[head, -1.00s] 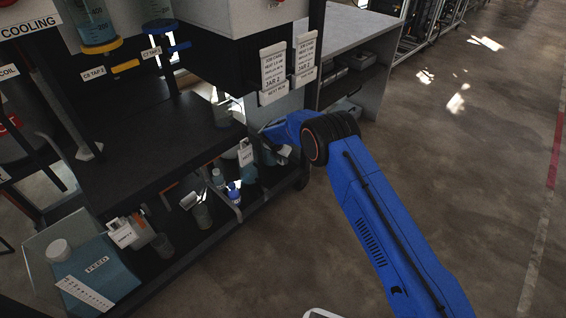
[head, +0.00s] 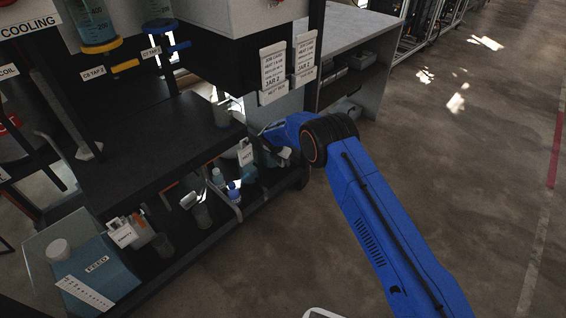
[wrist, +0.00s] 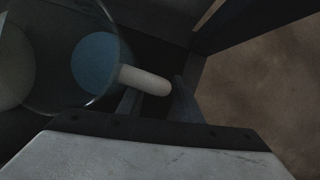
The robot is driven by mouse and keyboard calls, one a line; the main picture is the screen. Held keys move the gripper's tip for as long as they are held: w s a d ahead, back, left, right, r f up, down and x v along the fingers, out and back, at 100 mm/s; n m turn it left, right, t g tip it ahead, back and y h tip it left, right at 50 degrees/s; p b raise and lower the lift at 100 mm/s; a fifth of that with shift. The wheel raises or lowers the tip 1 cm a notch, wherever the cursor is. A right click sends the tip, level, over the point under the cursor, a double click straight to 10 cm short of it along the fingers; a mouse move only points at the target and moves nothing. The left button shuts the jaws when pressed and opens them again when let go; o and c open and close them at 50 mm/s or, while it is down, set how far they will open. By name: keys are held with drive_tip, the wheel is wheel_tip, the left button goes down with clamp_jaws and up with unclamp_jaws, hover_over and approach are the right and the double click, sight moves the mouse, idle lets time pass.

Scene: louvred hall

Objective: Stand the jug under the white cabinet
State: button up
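A clear jug (wrist: 60,45) with blue liquid in it and a pale, rod-like handle (wrist: 145,80) fills the upper left of the wrist view. My gripper (wrist: 155,103) is open there, its two dark fingers apart at the handle's end; whether they touch it is unclear. In the head view my gripper is mostly hidden behind my blue wrist, at the right end of the low shelf. A blue-teal vessel (head: 248,172) by a "HOT" tag stands there and may be this jug. The white cabinet (head: 245,15) hangs at the top, with a dark underside.
A dark worktop (head: 150,150) lies under the cabinet, with a clear beaker (head: 222,113) near its right end. The low shelf holds a blue "FEED" container (head: 100,275), bottles (head: 234,190) and several other vessels. Open floor (head: 430,130) lies to the right.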

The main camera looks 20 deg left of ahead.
drive_tip(key=v, duration=0.7)
drive_tip(key=shift+r, duration=0.15)
idle(0.3)
